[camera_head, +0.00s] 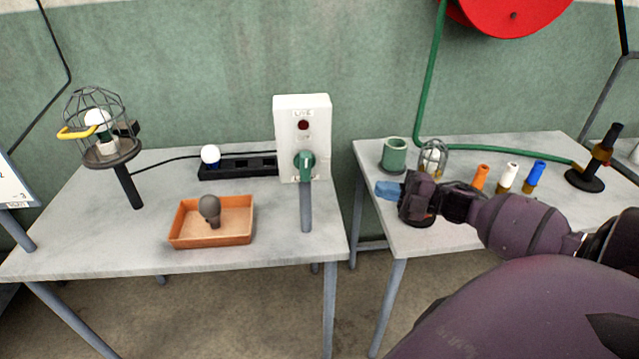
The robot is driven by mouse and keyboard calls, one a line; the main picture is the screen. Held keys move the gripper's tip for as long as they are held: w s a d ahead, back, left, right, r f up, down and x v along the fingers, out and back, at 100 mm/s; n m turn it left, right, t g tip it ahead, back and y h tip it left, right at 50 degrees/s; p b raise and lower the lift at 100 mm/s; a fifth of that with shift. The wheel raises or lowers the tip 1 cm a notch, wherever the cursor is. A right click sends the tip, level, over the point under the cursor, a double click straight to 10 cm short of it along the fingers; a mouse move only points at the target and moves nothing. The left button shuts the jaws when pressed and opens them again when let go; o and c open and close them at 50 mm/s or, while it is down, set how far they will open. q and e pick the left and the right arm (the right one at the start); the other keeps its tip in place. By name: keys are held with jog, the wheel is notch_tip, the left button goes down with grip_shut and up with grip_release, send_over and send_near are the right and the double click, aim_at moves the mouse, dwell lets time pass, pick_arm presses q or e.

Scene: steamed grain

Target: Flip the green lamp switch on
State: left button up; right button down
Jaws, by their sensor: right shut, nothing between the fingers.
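The green switch (304,165) is a knob-like handle on the front of a white box (288,130), below a small dark red light (303,125). The box stands at the right back of the left table. A caged lamp (98,118) with a white bulb and a yellow hook is at the left of that table. My right gripper (386,190) is shut and empty, its blue fingertips pointing left. It is over the left part of the right table, right of the switch and apart from it. My left gripper is not in view.
On the left table (90,245), an orange tray (240,240) holds a grey bulb (209,209), and a black power strip (240,172) holds a white-and-blue bulb (210,154). The right table (365,155) bears a green cup (395,154), a small caged lamp (433,155) and several coloured cylinders (510,176). A gap separates the tables.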

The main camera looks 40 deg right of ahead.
jog(key=r+n+g+y, duration=0.1)
jog(key=n, duration=0.1)
jog(key=d+r+n+g+b, duration=0.1)
jog(key=r+n+g+y, duration=0.1)
jog(key=n+g, duration=0.1)
jog(key=shift+w+d+r+n+y, duration=0.1)
jog(key=shift+w+d+n+y, duration=0.15)
jog(key=shift+w+n+y, duration=0.05)
jog(key=shift+a, duration=0.1)
send_near(305, 166)
jog(key=w+a+f, duration=0.2)
jog(key=w+a, duration=0.2)
jog(key=a, duration=0.1)
jog(key=shift+f+b, duration=0.25)
jog(key=shift+b, duration=0.2)
